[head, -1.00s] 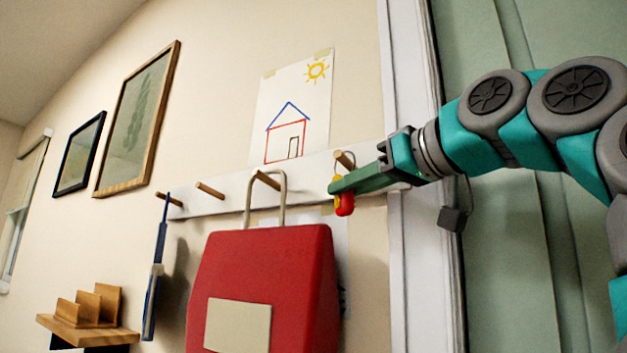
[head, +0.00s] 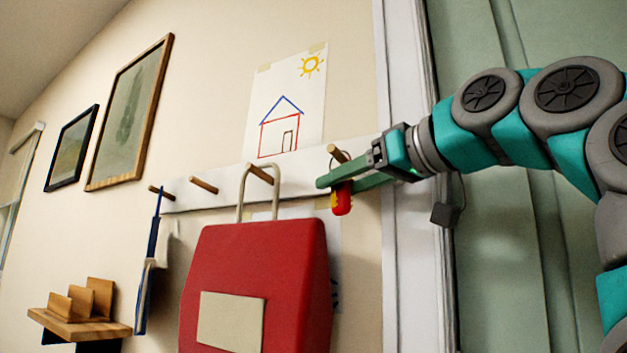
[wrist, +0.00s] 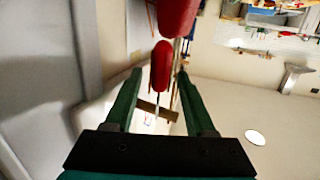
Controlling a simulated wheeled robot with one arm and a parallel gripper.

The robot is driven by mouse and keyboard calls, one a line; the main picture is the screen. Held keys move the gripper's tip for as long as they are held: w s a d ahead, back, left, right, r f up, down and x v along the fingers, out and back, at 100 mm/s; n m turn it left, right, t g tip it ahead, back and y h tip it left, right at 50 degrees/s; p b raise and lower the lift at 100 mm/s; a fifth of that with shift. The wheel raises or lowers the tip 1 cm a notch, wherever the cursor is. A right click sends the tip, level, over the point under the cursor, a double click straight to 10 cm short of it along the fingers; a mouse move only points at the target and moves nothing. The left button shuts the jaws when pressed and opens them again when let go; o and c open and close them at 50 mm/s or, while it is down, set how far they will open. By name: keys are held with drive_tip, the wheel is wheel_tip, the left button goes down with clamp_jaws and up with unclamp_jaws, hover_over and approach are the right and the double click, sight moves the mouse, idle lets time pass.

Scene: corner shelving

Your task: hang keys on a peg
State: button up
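The keys' red fob (head: 342,199), with some yellow at its top, hangs just below my gripper (head: 329,184) in the head view. In the wrist view the red fob (wrist: 160,68) shows between the two green fingers (wrist: 159,76), which stand apart with gaps beside it. A thin line runs from the fob toward the wooden peg (wrist: 158,109). In the head view this rightmost peg (head: 337,153) is right above the fingers. The keys seem to hang from it, but the ring's contact with the peg is not clear.
A red bag (head: 258,275) hangs by its handle from the peg to the left. A blue object (head: 150,270) hangs at the far-left peg; another peg (head: 204,185) is empty. A white door frame (head: 405,240) stands right of the rail. A small wooden shelf (head: 80,325) is lower left.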

drive_tip(key=shift+d, duration=0.1)
drive_tip(key=f+v, duration=0.1)
drive_tip(key=v, duration=0.6)
drive_tip(key=shift+s+r, duration=0.35)
drive_tip(key=shift+r, duration=0.15)
drive_tip(key=shift+s+d, duration=0.1)
drive_tip(key=shift+d, duration=0.05)
